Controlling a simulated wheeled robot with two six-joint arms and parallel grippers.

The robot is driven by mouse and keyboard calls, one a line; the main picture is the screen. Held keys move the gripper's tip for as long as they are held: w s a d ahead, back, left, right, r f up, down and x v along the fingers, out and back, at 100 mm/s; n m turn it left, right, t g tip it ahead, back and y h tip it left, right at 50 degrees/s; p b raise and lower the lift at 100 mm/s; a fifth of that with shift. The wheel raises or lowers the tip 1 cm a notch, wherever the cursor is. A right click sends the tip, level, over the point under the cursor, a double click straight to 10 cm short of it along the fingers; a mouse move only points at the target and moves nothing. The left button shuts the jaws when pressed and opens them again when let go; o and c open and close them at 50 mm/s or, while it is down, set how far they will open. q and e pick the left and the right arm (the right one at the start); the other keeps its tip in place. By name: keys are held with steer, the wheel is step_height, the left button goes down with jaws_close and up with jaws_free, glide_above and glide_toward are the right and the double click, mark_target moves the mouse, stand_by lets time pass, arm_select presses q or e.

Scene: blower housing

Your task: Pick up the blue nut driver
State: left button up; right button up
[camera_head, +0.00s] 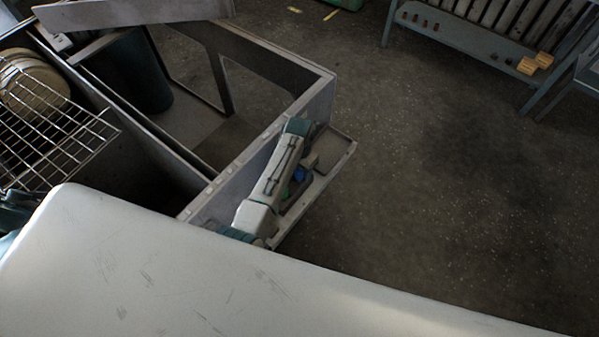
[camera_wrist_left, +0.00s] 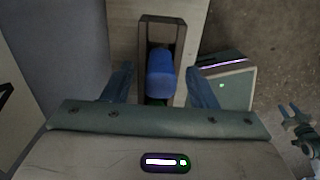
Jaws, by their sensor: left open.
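The blue nut driver (camera_wrist_left: 161,75) shows in the left wrist view as a thick blue handle. It sits at a grey rectangular frame on a pale ledge. In the head view a small blue patch of it (camera_head: 299,174) shows beside my left arm; the rest is hidden. My left gripper (camera_wrist_left: 161,84) is open, with one finger on each side of the blue handle. I cannot tell whether the fingers touch it. In the head view my left gripper (camera_head: 295,187) is over the ledge, largely hidden by the arm. A small two-pronged shape at the wrist view's right edge may be my right gripper.
The narrow ledge (camera_head: 339,160) runs along the outside of a grey metal housing (camera_head: 262,58). A wire rack (camera_head: 62,135) and a dark bin (camera_head: 138,72) are at the left. A bench (camera_head: 468,38) stands at the back right. The floor between is clear.

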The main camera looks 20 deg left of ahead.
arm_select(q)
steer(key=shift+c, duration=0.2)
jaws_close()
steer(key=shift+r, duration=0.1)
step_height(320, 180, up, 10)
steer(key=shift+f+b, duration=0.1)
steer(key=shift+b, duration=0.75)
